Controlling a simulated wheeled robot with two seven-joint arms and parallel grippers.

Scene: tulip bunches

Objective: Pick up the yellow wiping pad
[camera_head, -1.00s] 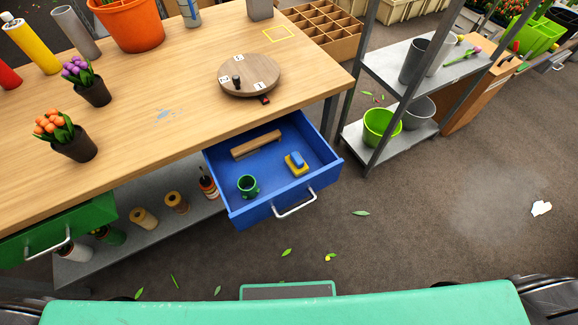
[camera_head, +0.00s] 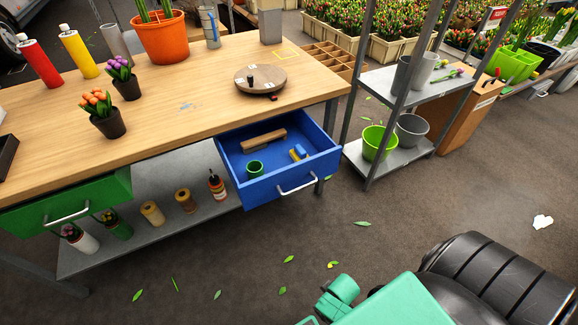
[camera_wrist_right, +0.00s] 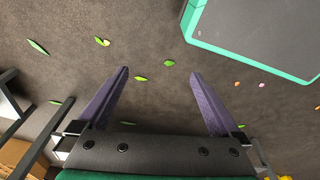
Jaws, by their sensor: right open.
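The yellow wiping pad (camera_head: 297,156) with a blue grip on top lies in the open blue drawer (camera_head: 294,182) under the table, toward the drawer's right side. It is small and partly hidden by the drawer's front. My right gripper (camera_wrist_right: 158,73) shows in the right wrist view, with its two purple fingers wide apart and nothing between them. In the head view, mint and black parts of my body fill the lower right. The right fingers are not visible there. My left gripper is not in view.
A green cup (camera_head: 255,169) and a wooden block (camera_head: 264,140) share the blue drawer. A closed-looking green drawer (camera_head: 68,205) is at left. A metal shelf (camera_head: 405,148) with buckets stands right of the drawer. The floor in front is open, with scattered leaves.

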